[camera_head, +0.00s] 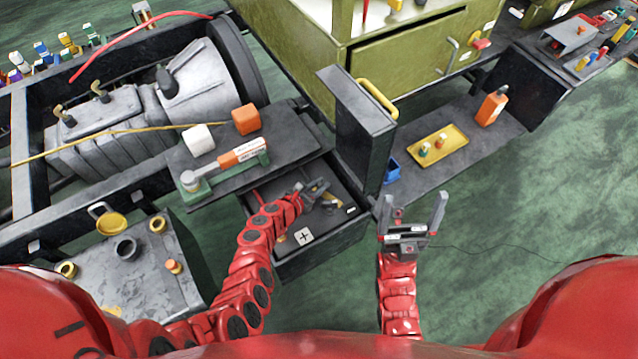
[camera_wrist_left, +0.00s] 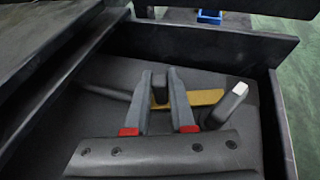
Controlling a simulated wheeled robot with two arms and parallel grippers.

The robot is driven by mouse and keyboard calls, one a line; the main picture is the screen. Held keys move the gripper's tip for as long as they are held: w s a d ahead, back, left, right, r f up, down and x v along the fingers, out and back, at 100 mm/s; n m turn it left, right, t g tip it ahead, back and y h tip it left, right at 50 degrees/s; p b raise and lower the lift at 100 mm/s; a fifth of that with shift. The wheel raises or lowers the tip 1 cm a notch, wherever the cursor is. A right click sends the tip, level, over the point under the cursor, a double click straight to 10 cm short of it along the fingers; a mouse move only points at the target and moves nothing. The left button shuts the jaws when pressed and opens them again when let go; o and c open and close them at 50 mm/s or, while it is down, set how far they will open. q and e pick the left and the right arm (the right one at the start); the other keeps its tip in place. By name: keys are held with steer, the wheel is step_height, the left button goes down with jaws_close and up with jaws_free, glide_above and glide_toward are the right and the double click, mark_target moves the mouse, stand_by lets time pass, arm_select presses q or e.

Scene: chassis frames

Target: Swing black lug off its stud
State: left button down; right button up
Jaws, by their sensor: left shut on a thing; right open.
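My left gripper (camera_head: 318,190) reaches down into an open black box (camera_head: 322,252). In the left wrist view its two grey fingers are closed on a small dark piece, which looks like the black lug (camera_wrist_left: 160,88). A brass-coloured strip (camera_wrist_left: 205,98) lies just right of the fingers. A grey upright piece with a white top (camera_wrist_left: 238,92) stands further right. I cannot make out the stud; the fingers and lug hide that spot. My right gripper (camera_head: 412,215) is open and empty, to the right of the box.
The box's raised lid (camera_head: 362,130) stands at its right back edge, with a yellow handle. A yellow tray (camera_head: 438,147) and orange bottle (camera_head: 492,107) sit on the right step.

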arm_select(q)
steer(key=shift+w+d+n+t+y, duration=0.1)
steer(key=shift+w+n+t+y, duration=0.1)
steer(key=shift+n+t+y, duration=0.65)
steer(key=shift+n+y, duration=0.25)
steer(key=c, duration=0.8)
jaws_free()
steer(key=shift+o, duration=0.2)
